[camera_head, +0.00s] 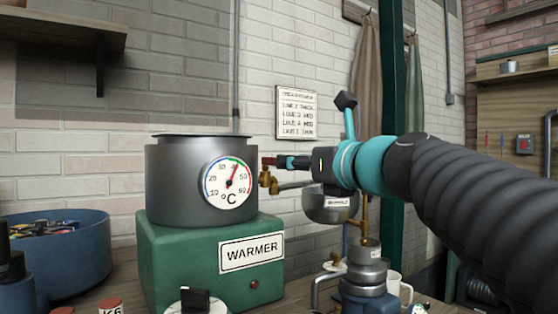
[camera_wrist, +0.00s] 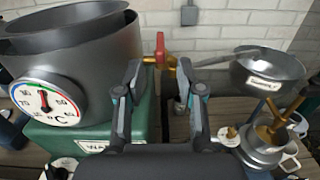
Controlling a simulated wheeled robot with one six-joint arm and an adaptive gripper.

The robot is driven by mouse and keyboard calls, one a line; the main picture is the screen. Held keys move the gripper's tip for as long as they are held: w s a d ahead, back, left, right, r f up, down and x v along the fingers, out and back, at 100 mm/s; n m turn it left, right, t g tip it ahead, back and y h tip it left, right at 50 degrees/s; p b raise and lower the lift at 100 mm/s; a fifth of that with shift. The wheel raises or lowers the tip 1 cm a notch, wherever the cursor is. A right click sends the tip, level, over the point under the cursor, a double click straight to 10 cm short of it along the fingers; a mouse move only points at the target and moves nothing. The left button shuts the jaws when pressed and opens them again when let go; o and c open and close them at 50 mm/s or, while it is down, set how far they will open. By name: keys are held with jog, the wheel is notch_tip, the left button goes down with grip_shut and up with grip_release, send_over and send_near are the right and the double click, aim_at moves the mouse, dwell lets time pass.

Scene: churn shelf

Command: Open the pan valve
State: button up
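The pan valve is a brass tap with a red handle (camera_head: 269,160) on the right side of the grey metal pan (camera_head: 172,185). Its brass body (camera_head: 268,180) and spout point right. In the wrist view the red handle (camera_wrist: 160,47) shows ahead, between my fingers. My gripper (camera_head: 284,162) is at the handle's right in the head view, close to it; I cannot tell if they touch. In the wrist view my gripper (camera_wrist: 160,70) has its two fingers well apart with nothing clamped between them. The pan's dial needle points near the upper middle.
The pan sits on a green warmer (camera_head: 190,262). A hanging grey bowl (camera_head: 328,208) and a brass-and-metal separator (camera_head: 366,268) stand right of the valve, below my arm. A blue tub (camera_head: 75,260) is at left. A wall sign (camera_head: 296,114) hangs behind.

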aim_at(273, 164)
jog(key=x, duration=0.7)
jog(key=shift+c, duration=0.2)
grip_shut()
